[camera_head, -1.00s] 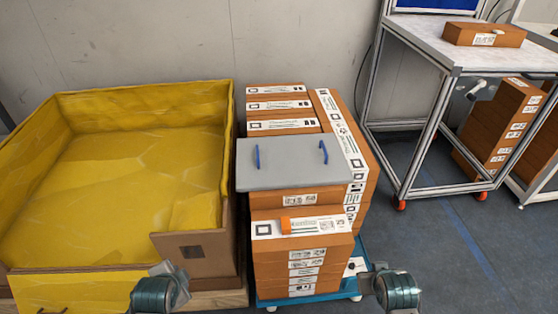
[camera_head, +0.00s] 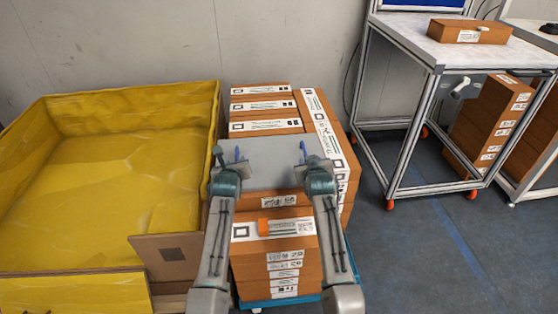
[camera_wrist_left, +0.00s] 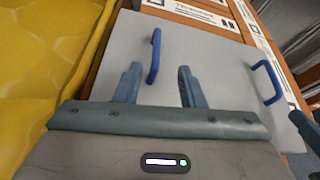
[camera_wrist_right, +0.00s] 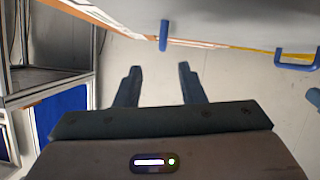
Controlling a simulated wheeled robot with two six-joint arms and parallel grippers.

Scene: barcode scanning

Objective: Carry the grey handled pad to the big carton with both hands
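The grey pad (camera_head: 271,151) lies flat on the stacked boxes and carries two blue handles. My left gripper (camera_head: 228,160) is open at the pad's left side. In the left wrist view, the left handle (camera_wrist_left: 154,56) stands just ahead of its fingers (camera_wrist_left: 158,84), roughly between them. My right gripper (camera_head: 313,163) is open near the right handle (camera_head: 303,150). In the right wrist view, a handle (camera_wrist_right: 164,35) appears ahead of the empty fingers (camera_wrist_right: 160,80). The big carton (camera_head: 140,262), lined in yellow, stands open at left; nothing shows inside.
Stacked brown boxes (camera_head: 277,265) stand on a blue cart, under and around the pad. An orange item (camera_head: 264,227) lies on the front stack. A wheeled metal table (camera_head: 440,50) stands at right. The floor in front of it is clear.

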